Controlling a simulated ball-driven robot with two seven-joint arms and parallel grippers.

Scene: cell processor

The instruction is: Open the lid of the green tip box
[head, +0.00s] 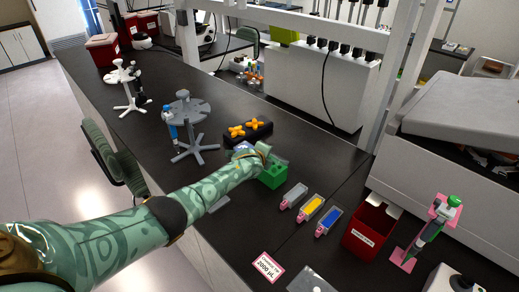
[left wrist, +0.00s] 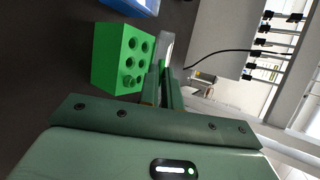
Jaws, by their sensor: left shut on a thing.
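The green tip box (head: 273,177) stands on the black bench, partly behind my left gripper (head: 264,152). In the left wrist view the green tip box (left wrist: 120,58) shows several round holes in its exposed top face. My right gripper is in neither view.
A grey pipette stand (head: 187,112) and a black rack with orange pieces (head: 247,133) stand behind. Several small trays (head: 312,208) and a red bin (head: 370,228) are to the right. A blue box (left wrist: 135,5) is near the green one.

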